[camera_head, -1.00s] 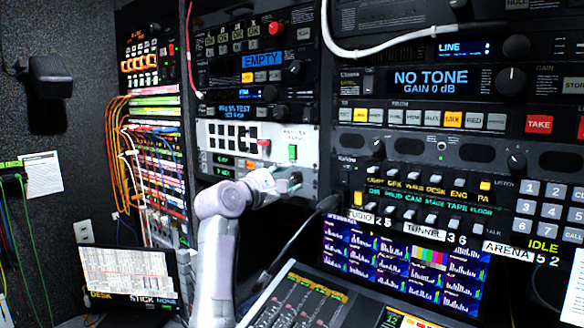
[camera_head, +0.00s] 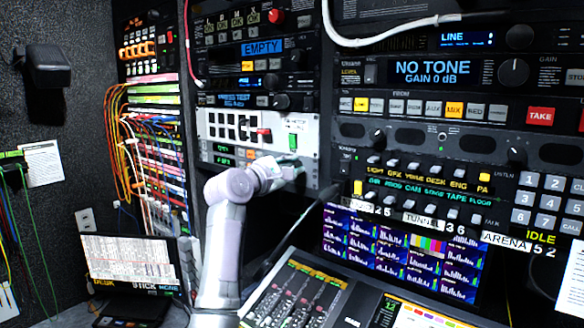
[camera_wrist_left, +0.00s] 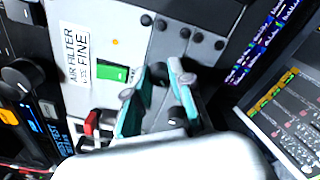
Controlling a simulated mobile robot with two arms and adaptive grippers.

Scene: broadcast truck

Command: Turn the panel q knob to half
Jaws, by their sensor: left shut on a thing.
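My left gripper (camera_head: 293,170) reaches the lower right part of a white panel (camera_head: 222,119) in the rack, by the strip with small green displays (camera_head: 222,154). In the left wrist view its two teal-tipped fingers (camera_wrist_left: 162,78) are close together against the rack face. My right gripper is not in view.
A green switch (camera_wrist_left: 112,73) and a red switch (camera_wrist_left: 92,125) sit close beside the fingers. A mixing console (camera_head: 300,295) lies below right, with a multi-picture screen (camera_head: 400,250) behind it. A laptop (camera_head: 130,262) stands at the left.

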